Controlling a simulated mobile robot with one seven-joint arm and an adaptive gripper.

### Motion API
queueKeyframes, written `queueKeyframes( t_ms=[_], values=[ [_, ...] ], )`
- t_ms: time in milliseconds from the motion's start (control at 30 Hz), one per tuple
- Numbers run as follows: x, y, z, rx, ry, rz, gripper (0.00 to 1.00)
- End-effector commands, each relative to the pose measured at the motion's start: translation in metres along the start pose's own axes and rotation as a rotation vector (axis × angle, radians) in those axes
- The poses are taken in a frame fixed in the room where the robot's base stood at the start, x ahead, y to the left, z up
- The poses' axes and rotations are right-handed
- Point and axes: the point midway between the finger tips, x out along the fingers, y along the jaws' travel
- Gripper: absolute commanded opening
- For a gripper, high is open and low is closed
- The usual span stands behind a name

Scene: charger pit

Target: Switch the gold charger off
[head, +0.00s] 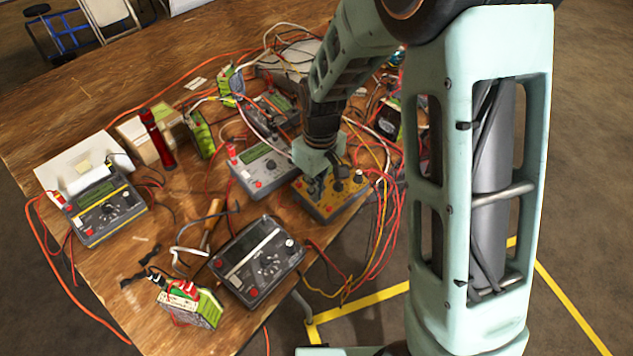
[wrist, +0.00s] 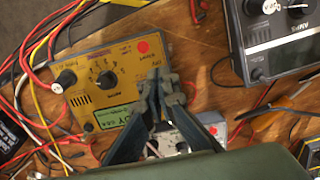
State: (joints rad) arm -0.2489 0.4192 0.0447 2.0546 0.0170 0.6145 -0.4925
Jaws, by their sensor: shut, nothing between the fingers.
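The gold charger (head: 327,211) lies on the wooden table near its right edge, partly hidden by my arm in the head view. In the wrist view, the gold charger (wrist: 88,101) shows a large black dial, smaller black knobs, a red round button (wrist: 142,47) near one corner and a green display (wrist: 112,120) partly covered by my gripper. My gripper (wrist: 160,76) is shut and empty. It is over the end of the charger with the button, with the fingertips a little below the button in the picture. I cannot tell whether they touch the charger.
A grey charger (head: 262,172) sits close on the left, and a dark charger (head: 258,262) stands nearer the front. A yellow-edged charger (head: 104,207) is at far left. Red, yellow and black cables (wrist: 40,60) crowd the gold charger's side. Bare wood shows at front left.

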Motion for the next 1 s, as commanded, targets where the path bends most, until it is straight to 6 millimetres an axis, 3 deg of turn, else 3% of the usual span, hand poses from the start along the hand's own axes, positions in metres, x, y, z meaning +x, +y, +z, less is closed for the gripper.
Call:
queueKeyframes(
  t_ms=[367,533,1000],
  values=[
    [0.003,0.0,0.0,0.0,0.0,0.0,0.0],
    [0.015,0.0,0.004,0.002,0.016,-0.001,0.0],
    [0.017,-0.001,0.011,0.0,0.089,-0.004,0.0]
  ],
)
